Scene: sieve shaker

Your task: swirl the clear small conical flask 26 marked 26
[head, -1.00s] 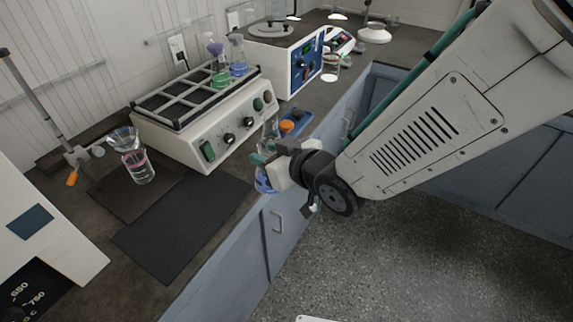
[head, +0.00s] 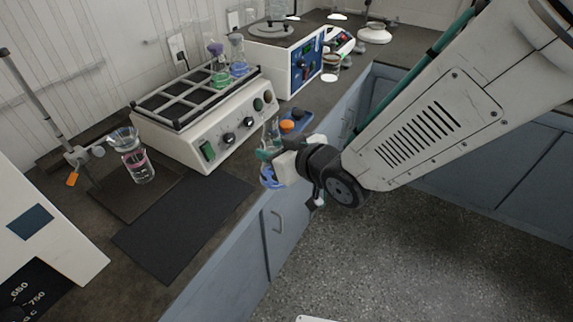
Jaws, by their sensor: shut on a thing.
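A small clear conical flask (head: 269,178) with blue liquid is in my gripper (head: 270,155), by the front edge of the bench in the head view. The gripper is shut on it, around its upper part, and the flask hangs clear of the bench top. It looks slightly tilted. The gripper's body hides part of the flask, and its number cannot be read.
A dark mat (head: 185,228) lies bare in front. A blue tray with an orange item (head: 287,126) lies behind the gripper.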

